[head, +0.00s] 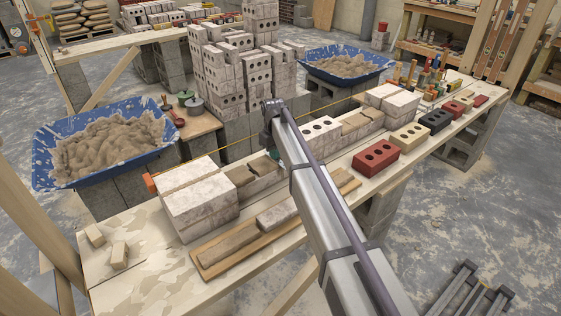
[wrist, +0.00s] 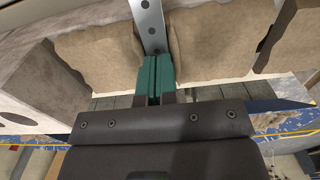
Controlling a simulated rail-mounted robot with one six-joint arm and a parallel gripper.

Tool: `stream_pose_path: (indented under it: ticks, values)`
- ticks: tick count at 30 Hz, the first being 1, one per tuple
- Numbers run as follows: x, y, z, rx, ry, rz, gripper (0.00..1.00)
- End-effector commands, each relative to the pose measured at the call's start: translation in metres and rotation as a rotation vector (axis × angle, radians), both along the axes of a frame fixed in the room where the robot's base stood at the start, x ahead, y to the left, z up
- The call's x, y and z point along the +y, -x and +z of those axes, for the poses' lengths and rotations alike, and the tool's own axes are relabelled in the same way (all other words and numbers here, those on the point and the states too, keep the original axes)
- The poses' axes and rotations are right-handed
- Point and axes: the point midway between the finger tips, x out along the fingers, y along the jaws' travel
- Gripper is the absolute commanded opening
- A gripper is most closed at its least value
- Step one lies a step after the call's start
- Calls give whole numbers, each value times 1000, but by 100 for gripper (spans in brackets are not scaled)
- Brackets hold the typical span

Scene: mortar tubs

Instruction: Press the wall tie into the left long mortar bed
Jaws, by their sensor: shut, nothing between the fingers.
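My gripper (wrist: 155,62) is shut in the wrist view, its teal fingers together. A grey metal strip with round holes, the wall tie (wrist: 149,22), runs from the fingertips to the top edge of that view. Mortar lies on both sides of it, at left (wrist: 98,55) and right (wrist: 212,45). Whether the tie is sunk into mortar or only lying on it, I cannot tell. In the head view, mortar shows left of my arm on the brick row (head: 241,174) and right of it (head: 356,124). My arm hides the tie there and most of the gripper.
White brick stacks stand at the row's left end (head: 200,205) and right end (head: 393,103). A board with a wooden float (head: 277,215) lies in front. Blue mortar tubs stand behind, left (head: 45,172) and right (head: 375,68). Loose bricks, including a red one (head: 376,157), line the right.

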Motion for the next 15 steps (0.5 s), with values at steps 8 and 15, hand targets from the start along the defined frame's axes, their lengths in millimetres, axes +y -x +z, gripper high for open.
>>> stream_pose_path:
  ticks: [8,15]
  values:
    - [0,0,19,0,0,0,0]
    - [0,0,45,0,0,0,0]
